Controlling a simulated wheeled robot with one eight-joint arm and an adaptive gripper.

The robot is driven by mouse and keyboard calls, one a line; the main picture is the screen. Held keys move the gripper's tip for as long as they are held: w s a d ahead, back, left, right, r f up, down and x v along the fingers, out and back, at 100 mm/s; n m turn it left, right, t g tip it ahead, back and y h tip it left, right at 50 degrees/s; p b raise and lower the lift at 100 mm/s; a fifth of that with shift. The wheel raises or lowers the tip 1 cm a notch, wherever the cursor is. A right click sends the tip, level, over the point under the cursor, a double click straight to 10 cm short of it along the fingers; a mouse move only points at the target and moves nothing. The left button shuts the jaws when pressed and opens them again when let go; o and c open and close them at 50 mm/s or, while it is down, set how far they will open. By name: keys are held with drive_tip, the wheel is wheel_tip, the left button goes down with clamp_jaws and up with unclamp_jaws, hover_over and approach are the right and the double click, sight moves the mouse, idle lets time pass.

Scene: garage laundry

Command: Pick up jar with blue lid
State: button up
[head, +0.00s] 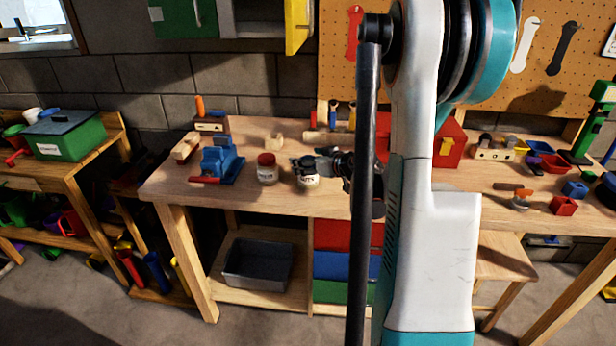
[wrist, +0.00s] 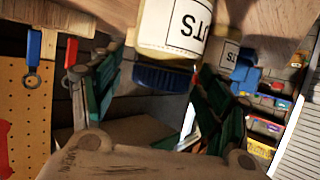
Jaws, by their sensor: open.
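The jar with the blue lid (wrist: 165,78) is close up at the top middle of the wrist view, which shows it upside down. It has a white label with dark letters. In the head view the same jar (head: 308,182) stands on the workbench, its lid mostly hidden by my gripper (head: 312,163). My gripper is open, also in the wrist view (wrist: 158,80), with one finger on each side of the lid. I cannot tell whether either finger touches it.
A red-lidded jar (head: 267,170) stands just left on the workbench (head: 240,200). A blue vise (head: 217,162) is farther left. A small wooden block (head: 274,139) lies behind. A red toolbox (head: 446,145) stands right of the jar, partly behind my arm.

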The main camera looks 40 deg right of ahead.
drive_tip(key=shift+w+f, duration=0.1)
drive_tip(key=shift+w, duration=0.1)
drive_tip(key=c, duration=1.4)
drive_tip(key=shift+o, duration=0.2)
